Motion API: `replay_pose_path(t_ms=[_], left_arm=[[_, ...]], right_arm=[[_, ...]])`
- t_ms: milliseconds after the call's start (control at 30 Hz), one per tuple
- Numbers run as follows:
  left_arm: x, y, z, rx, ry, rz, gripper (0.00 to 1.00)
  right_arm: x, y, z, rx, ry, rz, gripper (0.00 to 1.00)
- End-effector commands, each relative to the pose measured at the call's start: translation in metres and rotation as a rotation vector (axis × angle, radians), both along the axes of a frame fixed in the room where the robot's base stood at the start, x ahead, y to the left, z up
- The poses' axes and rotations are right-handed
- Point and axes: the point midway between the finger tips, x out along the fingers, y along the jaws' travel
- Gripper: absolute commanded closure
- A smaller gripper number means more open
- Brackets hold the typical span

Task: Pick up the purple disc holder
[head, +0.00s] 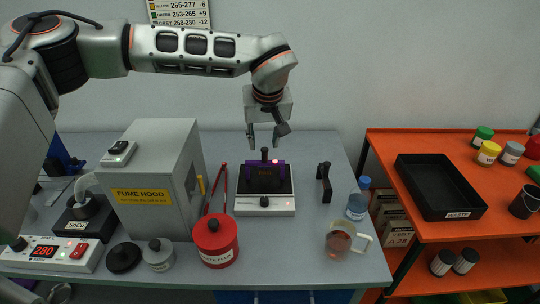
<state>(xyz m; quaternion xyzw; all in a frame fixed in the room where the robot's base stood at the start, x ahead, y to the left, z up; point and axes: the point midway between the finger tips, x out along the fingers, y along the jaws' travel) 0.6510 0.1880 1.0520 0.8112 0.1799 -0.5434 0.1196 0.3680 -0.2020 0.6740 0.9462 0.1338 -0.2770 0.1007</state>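The purple disc holder (280,178) sits on a white device with a black top (264,210), near the middle of the grey table. It has purple sides, a dark middle and a dark upright knob on top. My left gripper (263,145) hangs from above with its fingers pointing down, just over the knob. Its two fingers are apart with nothing held between them. I cannot tell whether a fingertip touches the knob. My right gripper is out of view.
A grey fume hood (158,180) stands left of the device. A red canister (215,240) and red tongs (225,190) are close by. A black handle-shaped piece (324,182), a blue-capped bottle (358,203) and a glass cup (340,240) stand to the right. An orange shelf holds a black tray (440,212).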

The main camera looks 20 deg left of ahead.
Motion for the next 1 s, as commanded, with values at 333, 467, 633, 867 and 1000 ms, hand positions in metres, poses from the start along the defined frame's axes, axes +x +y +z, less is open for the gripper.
replay_pose_path(t_ms=[333,467,633,867,1000], left_arm=[[0.013,0.004,-0.029,0.0,0.002,0.001,0.67],[0.025,0.006,-0.043,-0.001,0.003,0.001,0.67],[0.034,0.008,-0.063,-0.001,0.002,0.0,0.67],[0.037,0.009,-0.069,-0.001,0.001,-0.001,0.67],[0.036,0.009,-0.069,-0.001,0.001,-0.001,0.77]], right_arm=[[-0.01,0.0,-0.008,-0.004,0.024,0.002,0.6],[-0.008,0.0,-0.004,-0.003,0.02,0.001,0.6],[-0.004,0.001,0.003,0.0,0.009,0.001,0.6],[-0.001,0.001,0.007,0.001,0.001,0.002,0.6],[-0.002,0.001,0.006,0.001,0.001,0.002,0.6]])
